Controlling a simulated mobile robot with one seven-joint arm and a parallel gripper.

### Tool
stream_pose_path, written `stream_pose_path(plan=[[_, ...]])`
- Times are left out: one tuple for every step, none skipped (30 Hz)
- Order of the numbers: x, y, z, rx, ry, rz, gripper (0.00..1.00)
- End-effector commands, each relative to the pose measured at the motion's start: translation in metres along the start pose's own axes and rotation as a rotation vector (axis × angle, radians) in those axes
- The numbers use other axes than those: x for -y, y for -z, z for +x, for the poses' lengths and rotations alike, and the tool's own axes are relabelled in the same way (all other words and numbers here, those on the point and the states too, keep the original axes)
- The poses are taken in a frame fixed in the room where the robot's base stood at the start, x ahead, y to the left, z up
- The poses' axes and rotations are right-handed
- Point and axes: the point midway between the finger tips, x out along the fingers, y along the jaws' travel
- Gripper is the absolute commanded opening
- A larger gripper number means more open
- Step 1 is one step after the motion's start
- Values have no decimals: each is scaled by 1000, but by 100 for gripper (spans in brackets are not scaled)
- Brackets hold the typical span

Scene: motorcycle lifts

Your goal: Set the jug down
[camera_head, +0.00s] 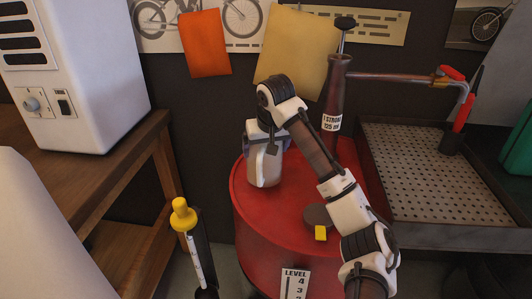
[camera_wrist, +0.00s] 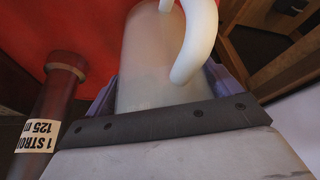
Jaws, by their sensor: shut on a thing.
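The jug (camera_head: 264,172) is pale cream and roughly upright over the left part of the red drum's top (camera_head: 247,203). My gripper (camera_head: 266,143) is shut on it from above, with a finger on either side of its body. In the wrist view my gripper's purple-grey fingers (camera_wrist: 160,88) flank the jug (camera_wrist: 145,55), and its curved white handle (camera_wrist: 198,45) shows at the upper right. I cannot tell whether the jug's base touches the drum.
A dark red pump cylinder (camera_head: 337,92) with a label stands on the drum's back right, its pipe reaching right over a perforated tray (camera_head: 430,170). A dark round cap (camera_head: 318,216) with a yellow tab lies near the drum's front. A wooden bench (camera_head: 110,175) is at left.

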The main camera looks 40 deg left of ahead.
Motion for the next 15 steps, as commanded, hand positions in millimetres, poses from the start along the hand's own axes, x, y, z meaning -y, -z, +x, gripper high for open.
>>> stream_pose_path(plan=[[-1, -3, 7, 2, 1, 2, 33], [-1, -5, 11, 2, 0, 2, 33], [0, -7, 15, 1, 1, 1, 33], [0, -8, 18, 0, 2, 1, 33], [0, -8, 20, 0, 1, 1, 33], [0, -9, 20, -1, 1, 1, 33], [0, -9, 21, -1, 1, 0, 33], [0, -9, 20, -1, 1, 0, 33], [0, -9, 20, -1, 1, 0, 33], [0, -8, 20, -1, 1, 0, 33], [0, -8, 20, -1, 1, 0, 33], [0, -9, 21, -1, 1, 0, 33], [0, -9, 21, -1, 1, 0, 33], [0, -9, 22, -1, 1, 0, 33], [0, -10, 23, -1, 1, 0, 33]])
